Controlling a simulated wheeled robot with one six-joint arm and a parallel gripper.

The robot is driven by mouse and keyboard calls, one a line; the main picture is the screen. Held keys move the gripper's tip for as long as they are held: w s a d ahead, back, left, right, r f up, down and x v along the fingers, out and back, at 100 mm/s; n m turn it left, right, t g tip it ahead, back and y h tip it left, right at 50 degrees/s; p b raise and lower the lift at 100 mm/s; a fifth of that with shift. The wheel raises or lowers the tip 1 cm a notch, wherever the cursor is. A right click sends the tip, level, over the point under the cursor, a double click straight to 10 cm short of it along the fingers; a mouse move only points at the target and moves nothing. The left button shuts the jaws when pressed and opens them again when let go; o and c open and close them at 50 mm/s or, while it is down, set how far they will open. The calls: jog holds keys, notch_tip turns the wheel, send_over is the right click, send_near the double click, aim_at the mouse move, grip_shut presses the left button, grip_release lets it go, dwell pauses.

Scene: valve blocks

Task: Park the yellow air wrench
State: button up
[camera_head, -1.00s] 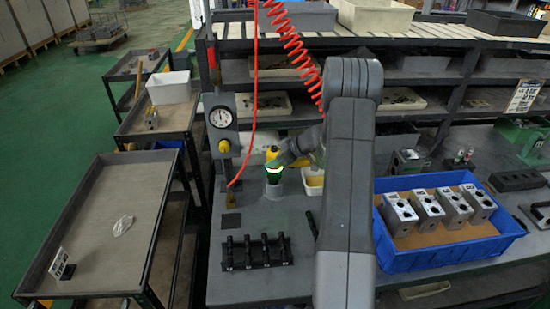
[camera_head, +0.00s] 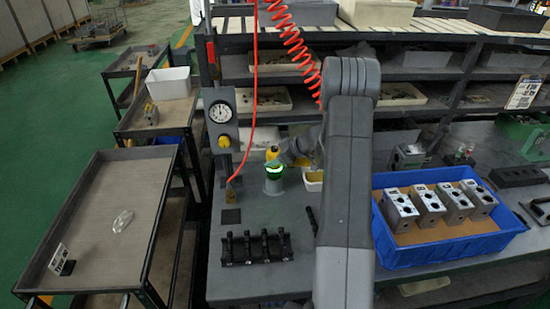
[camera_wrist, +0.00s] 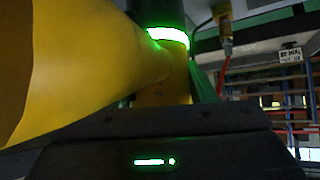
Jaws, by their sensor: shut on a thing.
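The yellow air wrench (camera_head: 272,153) is at the dark round holder (camera_head: 273,187) with a glowing green ring, on the bench left of my arm. Its yellow body fills the left of the wrist view (camera_wrist: 70,70), and its narrower end meets the dark cylinder with the lit ring (camera_wrist: 168,36). My gripper (camera_head: 279,157) is shut on the wrench; its fingertips are mostly hidden. How deep the wrench sits in the holder cannot be told.
A red coiled hose (camera_head: 291,45) hangs above, and a red line ends at a brass fitting (camera_head: 231,196) left of the holder. A black rack (camera_head: 256,249) stands in front. A blue crate (camera_head: 445,258) of metal valve blocks (camera_head: 428,204) is right of my arm. A gauge panel (camera_head: 221,113) stands behind.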

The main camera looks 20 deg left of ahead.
jog(key=shift+f, duration=0.25)
dwell(0.4)
jog(key=o, duration=1.5)
jog(key=shift+f, duration=0.15)
jog(key=b+v, duration=0.1)
jog(key=v, duration=1.3)
jog(key=shift+b, duration=0.3)
jog(key=shift+a, duration=0.15)
jog(key=p+x, duration=0.1)
jog(key=x, duration=1.2)
jog(key=shift+a+f, duration=0.25)
jog(key=shift+f, duration=0.05)
jog(key=shift+d+r, duration=0.1)
